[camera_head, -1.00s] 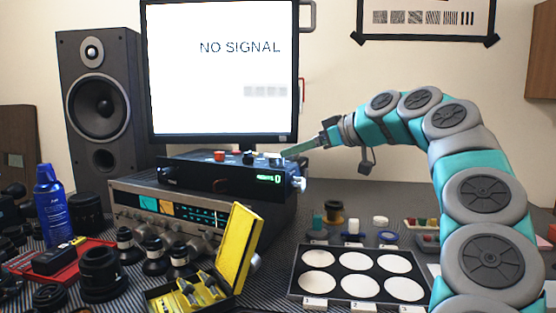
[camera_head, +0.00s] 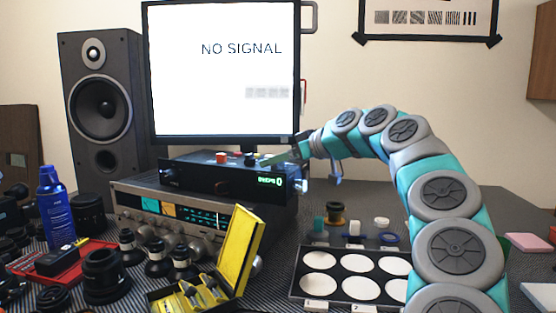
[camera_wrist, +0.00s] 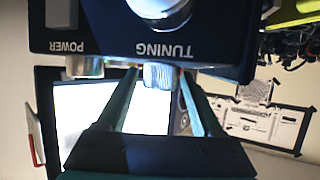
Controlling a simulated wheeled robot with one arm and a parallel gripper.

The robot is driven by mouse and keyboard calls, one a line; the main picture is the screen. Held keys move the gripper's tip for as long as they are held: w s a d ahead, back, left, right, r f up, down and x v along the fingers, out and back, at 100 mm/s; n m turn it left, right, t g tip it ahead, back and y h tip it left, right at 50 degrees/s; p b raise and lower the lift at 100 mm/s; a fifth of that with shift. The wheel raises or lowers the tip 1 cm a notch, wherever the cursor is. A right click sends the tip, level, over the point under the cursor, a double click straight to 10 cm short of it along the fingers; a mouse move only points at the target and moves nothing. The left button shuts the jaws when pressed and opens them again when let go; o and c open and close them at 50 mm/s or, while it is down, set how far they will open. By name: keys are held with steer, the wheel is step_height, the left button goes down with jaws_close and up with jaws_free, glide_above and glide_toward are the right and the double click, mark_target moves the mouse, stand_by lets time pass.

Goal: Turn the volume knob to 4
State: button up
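A black box (camera_head: 205,180) with a small green display (camera_head: 270,181) stands on the silver receiver; the display shows a short unclear text ending in 0. My gripper (camera_head: 268,160) is over the right end of its top. In the wrist view the box is upside down, with labels POWER and TUNING. A ridged silver knob (camera_wrist: 160,76) stands between the teal fingers of my gripper (camera_wrist: 160,92), with a gap visible at its left. Another silver knob (camera_wrist: 88,67) is near POWER, outside the fingers. No volume label is readable, so I cannot tell which knob is volume.
The monitor (camera_head: 222,70) reading NO SIGNAL stands right behind the box. A red button (camera_head: 221,157) is on the box top. The receiver (camera_head: 185,220), yellow case (camera_head: 240,250) and several lenses are in front. A sheet with white discs (camera_head: 305,283) lies at the right.

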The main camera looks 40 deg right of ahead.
jaws_close()
stand_by(0.3)
steer(key=shift+f+b, duration=0.1)
steer(key=shift+b, duration=0.3)
